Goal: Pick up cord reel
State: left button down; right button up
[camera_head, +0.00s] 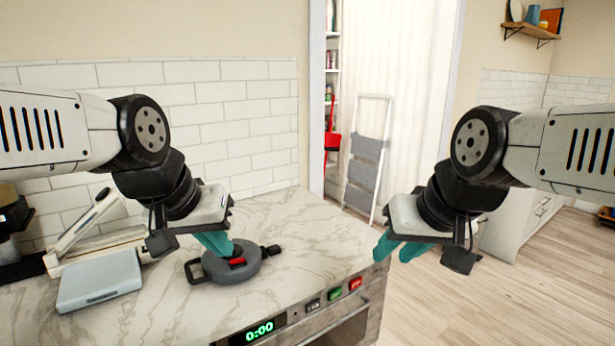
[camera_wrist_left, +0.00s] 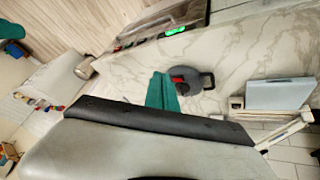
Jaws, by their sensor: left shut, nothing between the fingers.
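The cord reel (camera_head: 246,268) is a round dark grey disc with a red part on top, a dark loop handle on its left and a black plug end on its right. It lies on the marble counter (camera_head: 315,240). My left gripper (camera_head: 226,249) has teal fingers, shut and empty, with tips at the reel's upper left edge in the head view. In the left wrist view the reel (camera_wrist_left: 200,83) shows just right of the teal fingers (camera_wrist_left: 161,92). I cannot tell whether they touch it. My right gripper (camera_head: 389,250) is open and empty, out past the counter's right edge.
A light grey flat box (camera_head: 99,281) and a white hinged device (camera_head: 88,222) stand on the counter left of the reel. The counter front has an oven with a green display (camera_head: 260,331). A step ladder (camera_head: 367,160) stands behind. Marble right of the reel is clear.

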aim_at(217, 270)
jog(key=k+j, duration=0.1)
jog(key=j, duration=1.05)
jog(key=k+j, duration=0.15)
jog(key=j, duration=0.45)
